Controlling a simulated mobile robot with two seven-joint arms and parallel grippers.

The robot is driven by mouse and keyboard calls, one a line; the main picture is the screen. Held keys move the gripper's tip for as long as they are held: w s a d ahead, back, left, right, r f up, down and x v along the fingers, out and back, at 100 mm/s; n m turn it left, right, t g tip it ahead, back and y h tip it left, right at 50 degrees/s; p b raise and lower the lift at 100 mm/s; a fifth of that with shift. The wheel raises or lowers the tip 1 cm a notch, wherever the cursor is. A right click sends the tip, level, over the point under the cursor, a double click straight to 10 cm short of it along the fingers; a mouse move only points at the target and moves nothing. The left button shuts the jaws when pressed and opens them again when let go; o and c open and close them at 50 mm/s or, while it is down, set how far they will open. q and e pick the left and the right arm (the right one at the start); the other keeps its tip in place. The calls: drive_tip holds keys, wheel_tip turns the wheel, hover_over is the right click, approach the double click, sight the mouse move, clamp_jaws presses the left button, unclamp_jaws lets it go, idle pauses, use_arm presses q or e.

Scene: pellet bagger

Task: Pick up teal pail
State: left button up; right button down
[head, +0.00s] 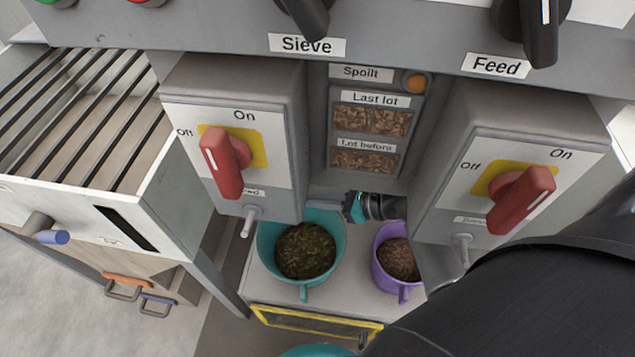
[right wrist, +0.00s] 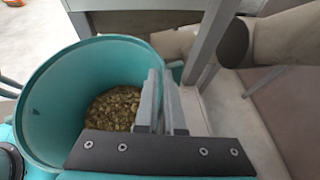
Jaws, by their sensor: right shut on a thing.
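The teal pail (head: 264,245) stands upright on the pale shelf under the machine, holding dark greenish-brown pellets (head: 305,251). My right gripper (head: 330,206) reaches in from the right at the pail's back right rim. In the right wrist view, its fingers (right wrist: 160,105) are shut on the wall of the teal pail (right wrist: 50,95), with pellets (right wrist: 115,108) showing inside. The part of the rim between the fingers is hidden. My left gripper is not in view.
A purple pail (head: 384,275) of brown pellets stands close on the right. Two switch boxes with red handles (head: 222,165) (head: 520,200) hang on either side above. A yellow-framed panel (head: 315,322) is below the shelf front. A slatted hopper (head: 80,120) stands at left.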

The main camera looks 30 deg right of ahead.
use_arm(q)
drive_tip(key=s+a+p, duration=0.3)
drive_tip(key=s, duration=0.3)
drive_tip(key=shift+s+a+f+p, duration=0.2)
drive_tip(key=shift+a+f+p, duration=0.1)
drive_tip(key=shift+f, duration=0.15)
use_arm(e)
drive_tip(key=s+a, duration=0.6)
drive_tip(key=s, duration=0.5)
drive_tip(key=shift+a, duration=0.25)
